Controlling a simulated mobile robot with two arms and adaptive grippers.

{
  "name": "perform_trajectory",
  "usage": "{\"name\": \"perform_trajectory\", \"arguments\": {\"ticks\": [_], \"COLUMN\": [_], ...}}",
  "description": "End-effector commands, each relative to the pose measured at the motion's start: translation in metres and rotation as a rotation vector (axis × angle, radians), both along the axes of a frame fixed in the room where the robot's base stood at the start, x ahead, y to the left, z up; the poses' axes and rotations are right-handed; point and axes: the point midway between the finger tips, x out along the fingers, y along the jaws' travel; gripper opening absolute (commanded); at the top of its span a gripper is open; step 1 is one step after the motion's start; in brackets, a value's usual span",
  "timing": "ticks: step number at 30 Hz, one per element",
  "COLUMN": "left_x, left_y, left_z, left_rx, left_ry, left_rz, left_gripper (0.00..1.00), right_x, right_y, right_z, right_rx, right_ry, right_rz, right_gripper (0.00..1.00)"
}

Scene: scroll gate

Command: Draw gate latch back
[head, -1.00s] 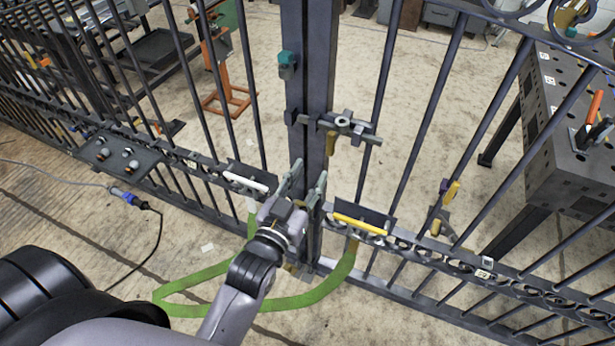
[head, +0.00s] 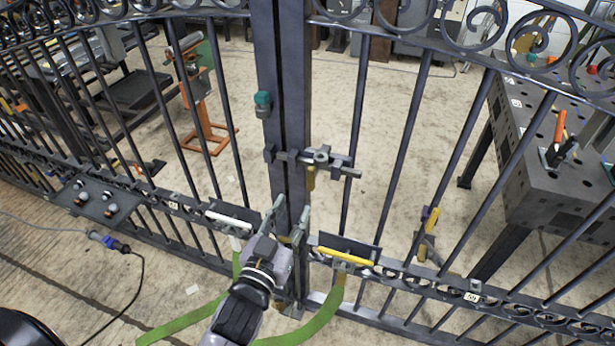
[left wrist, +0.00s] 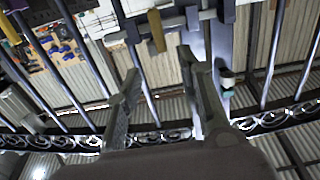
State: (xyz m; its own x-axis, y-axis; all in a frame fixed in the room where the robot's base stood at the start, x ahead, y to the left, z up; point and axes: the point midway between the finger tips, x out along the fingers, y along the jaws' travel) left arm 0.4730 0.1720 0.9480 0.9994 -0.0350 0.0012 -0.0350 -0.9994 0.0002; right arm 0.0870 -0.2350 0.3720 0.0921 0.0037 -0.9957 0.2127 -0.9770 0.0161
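The gate latch (head: 318,158) is a dark grey sliding bolt across the two middle gate posts (head: 283,130), with a brass-coloured handle (head: 311,180) hanging below it. In the left wrist view the latch bar (left wrist: 185,24) runs across the top, with the brass handle (left wrist: 156,32) beyond the fingers. My left gripper (head: 290,218) is in front of the posts, below and slightly left of the latch. Its fingers are spread with nothing between them, as the left wrist view also shows (left wrist: 158,75). My right gripper is out of view.
A teal-topped block (head: 262,104) sits on the left post. A white handle (head: 230,220) and a yellow handle (head: 344,257) flank my gripper, with a green strap (head: 318,318) below. A dark metal table (head: 550,150) stands behind the gate at right.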

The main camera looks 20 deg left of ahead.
Motion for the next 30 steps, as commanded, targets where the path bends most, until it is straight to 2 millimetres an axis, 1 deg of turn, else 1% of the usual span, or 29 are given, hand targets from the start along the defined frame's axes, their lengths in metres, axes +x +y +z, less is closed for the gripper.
{"name": "perform_trajectory", "arguments": {"ticks": [1, 9, 12, 15, 20, 27, 28, 30], "left_x": [0.012, 0.067, 0.082, 0.093, 0.101, 0.101, 0.101, 0.101], "left_y": [0.0, -0.002, -0.003, -0.003, -0.003, -0.003, -0.003, -0.003], "left_z": [0.003, 0.003, 0.001, 0.001, 0.0, 0.0, 0.0, 0.0], "left_rx": [0.001, 0.001, 0.001, 0.0, 0.0, 0.0, 0.0, 0.0], "left_ry": [-0.003, -0.002, 0.0, 0.0, 0.001, 0.001, 0.001, 0.001], "left_rz": [0.0, 0.0, 0.001, 0.001, 0.001, 0.001, 0.001, 0.001], "left_gripper": [0.35, 0.35, 0.35, 0.35, 0.35, 0.35, 0.34, 0.3], "right_x": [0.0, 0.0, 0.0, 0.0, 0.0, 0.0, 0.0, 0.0], "right_y": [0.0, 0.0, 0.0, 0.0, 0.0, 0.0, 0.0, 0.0], "right_z": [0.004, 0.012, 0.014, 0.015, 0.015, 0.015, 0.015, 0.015], "right_rx": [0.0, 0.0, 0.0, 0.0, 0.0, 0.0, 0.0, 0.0], "right_ry": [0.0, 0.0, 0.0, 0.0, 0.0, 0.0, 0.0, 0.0], "right_rz": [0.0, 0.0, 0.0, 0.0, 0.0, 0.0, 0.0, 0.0], "right_gripper": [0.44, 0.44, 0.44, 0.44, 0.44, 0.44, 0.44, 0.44]}}
